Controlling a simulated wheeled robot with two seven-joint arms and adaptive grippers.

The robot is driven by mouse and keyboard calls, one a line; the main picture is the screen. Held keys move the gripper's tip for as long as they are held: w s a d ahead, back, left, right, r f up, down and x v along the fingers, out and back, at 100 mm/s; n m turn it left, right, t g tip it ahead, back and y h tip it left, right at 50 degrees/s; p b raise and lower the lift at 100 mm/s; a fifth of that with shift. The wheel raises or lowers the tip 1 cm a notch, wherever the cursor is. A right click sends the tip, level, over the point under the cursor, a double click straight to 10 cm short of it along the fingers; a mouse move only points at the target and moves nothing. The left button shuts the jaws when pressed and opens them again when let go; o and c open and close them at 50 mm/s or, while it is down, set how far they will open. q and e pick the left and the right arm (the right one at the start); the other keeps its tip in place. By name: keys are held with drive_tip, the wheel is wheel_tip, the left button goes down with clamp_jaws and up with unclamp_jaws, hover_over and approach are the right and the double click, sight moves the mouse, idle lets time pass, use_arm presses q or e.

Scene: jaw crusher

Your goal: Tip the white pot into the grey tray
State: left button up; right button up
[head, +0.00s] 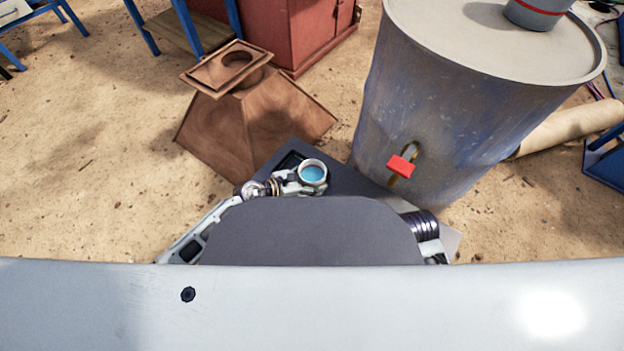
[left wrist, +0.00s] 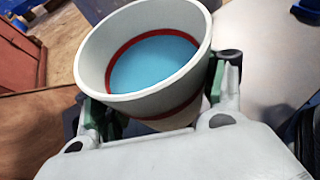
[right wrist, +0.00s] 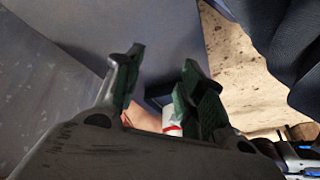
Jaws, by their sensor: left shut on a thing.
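The white pot (head: 313,174) has a round open mouth and a blue inside. In the left wrist view the pot (left wrist: 145,100) shows a red band and a wide pale rim. My left gripper (head: 290,184) is shut on its side, with a green-padded finger on either side in the left wrist view. The pot looks roughly upright from the head. My right gripper (right wrist: 160,62) is open, its fingers apart with nothing gripped; a small white and red thing (right wrist: 172,125) shows beyond them. I cannot make out the grey tray for certain.
A large grey drum (head: 435,120) with a red tag stands at the right, a grey cylinder (head: 540,10) on its lid. A brown hopper-shaped piece (head: 245,115) stands left of the pot. A red cabinet (head: 295,35) is behind. Sandy ground at the left is clear.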

use_arm(q)
drive_tip(key=shift+f+b, duration=0.85)
drive_tip(key=shift+r+p, duration=0.2)
drive_tip(key=shift+p, duration=0.1)
drive_tip(key=shift+s+d+r+n, duration=0.1)
drive_tip(key=shift+n, duration=0.2)
drive_tip(key=shift+s+r+g+h+p, duration=0.1)
drive_tip(key=shift+s+g+h+p, duration=0.05)
drive_tip(key=shift+g+h+p, duration=0.2)
drive_tip(key=shift+d+n, duration=0.1)
drive_tip(key=shift+n, duration=0.2)
use_arm(e)
drive_tip(key=shift+x, duration=0.75)
